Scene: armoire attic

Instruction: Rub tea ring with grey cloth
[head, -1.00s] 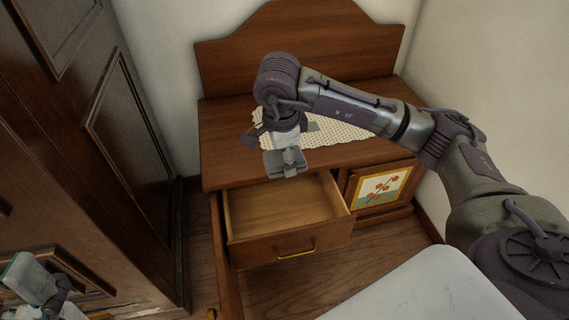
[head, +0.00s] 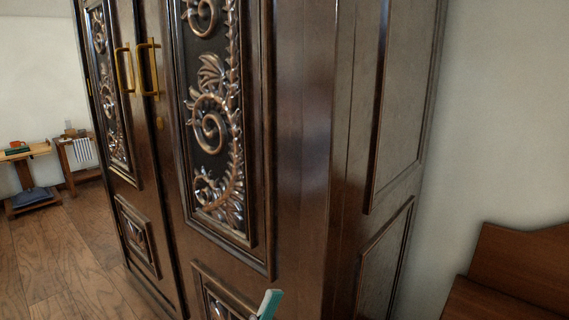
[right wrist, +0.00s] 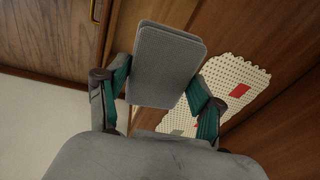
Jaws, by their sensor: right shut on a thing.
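The grey cloth (right wrist: 165,65) is a folded, textured pad in the right wrist view. My right gripper (right wrist: 160,88) is shut on it, one teal-padded finger on each side. The cloth is near a cream lace mat (right wrist: 235,85) on brown wood; I cannot tell whether it touches anything. I see no tea ring in either current view.
A dark carved armoire (head: 300,150) with brass handles fills the head view. Small tables (head: 30,150) stand far left beyond open floor (head: 60,250). The lace mat bears a red patch (right wrist: 239,90).

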